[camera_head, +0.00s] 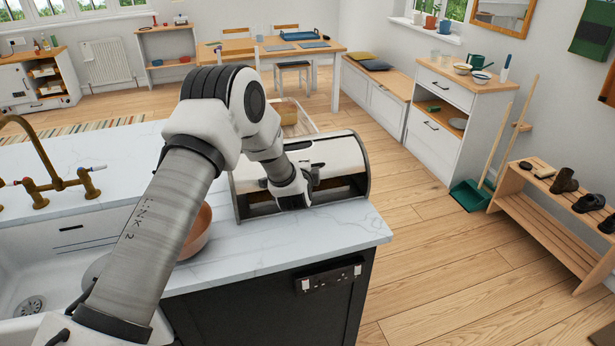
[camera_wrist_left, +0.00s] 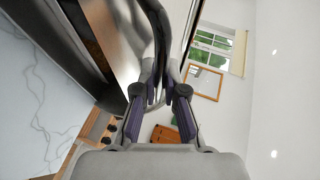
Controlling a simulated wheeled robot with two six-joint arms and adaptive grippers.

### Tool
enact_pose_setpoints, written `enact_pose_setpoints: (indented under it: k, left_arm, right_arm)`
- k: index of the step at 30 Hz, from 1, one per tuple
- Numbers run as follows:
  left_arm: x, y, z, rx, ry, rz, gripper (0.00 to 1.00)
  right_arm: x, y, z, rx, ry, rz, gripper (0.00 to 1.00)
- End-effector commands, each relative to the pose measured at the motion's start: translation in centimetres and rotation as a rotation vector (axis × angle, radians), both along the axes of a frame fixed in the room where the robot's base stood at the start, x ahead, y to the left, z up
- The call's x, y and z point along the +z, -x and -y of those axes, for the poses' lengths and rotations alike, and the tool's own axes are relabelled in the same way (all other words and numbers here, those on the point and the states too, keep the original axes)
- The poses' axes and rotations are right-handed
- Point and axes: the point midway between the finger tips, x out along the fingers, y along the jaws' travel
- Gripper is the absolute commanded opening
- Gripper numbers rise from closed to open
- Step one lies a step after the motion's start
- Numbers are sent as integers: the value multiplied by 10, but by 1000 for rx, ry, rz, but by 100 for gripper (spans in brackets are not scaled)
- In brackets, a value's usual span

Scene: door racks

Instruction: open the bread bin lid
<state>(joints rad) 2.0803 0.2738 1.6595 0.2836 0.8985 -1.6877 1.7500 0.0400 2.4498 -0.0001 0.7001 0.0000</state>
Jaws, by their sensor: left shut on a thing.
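The bread bin (camera_head: 325,150) stands on the marble worktop's far corner, with dark end panels and a shiny rounded metal lid (camera_head: 338,152). A dark opening shows along the front below the lid's edge, so the lid looks partly raised. My left gripper (camera_head: 312,180) is at the front of the bin, and my wrist hides part of it. In the left wrist view my left gripper (camera_wrist_left: 160,92) is shut on the lid's metal handle (camera_wrist_left: 163,45); the lid (camera_wrist_left: 120,30) is beside it. My right gripper is in neither view.
A brown bowl (camera_head: 195,232) sits left of the bin, partly behind my arm. The sink (camera_head: 30,285) and brass tap (camera_head: 42,180) are at the left. The worktop (camera_head: 300,235) in front of the bin is clear. A shoe rack (camera_head: 550,215) stands at the right.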

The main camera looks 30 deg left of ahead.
Motion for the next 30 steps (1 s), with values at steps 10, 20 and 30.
enact_pose_setpoints:
  k: [10, 20, 30]
  left_arm:
    - [35, -25, -30, 3, 64, -52, 0]
    - [39, -39, -45, 3, 178, -156, 0]
    - [37, -42, -48, 1, 201, -178, 0]
  right_arm:
    - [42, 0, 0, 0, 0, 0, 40]
    - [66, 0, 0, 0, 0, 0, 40]
    - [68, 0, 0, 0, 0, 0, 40]
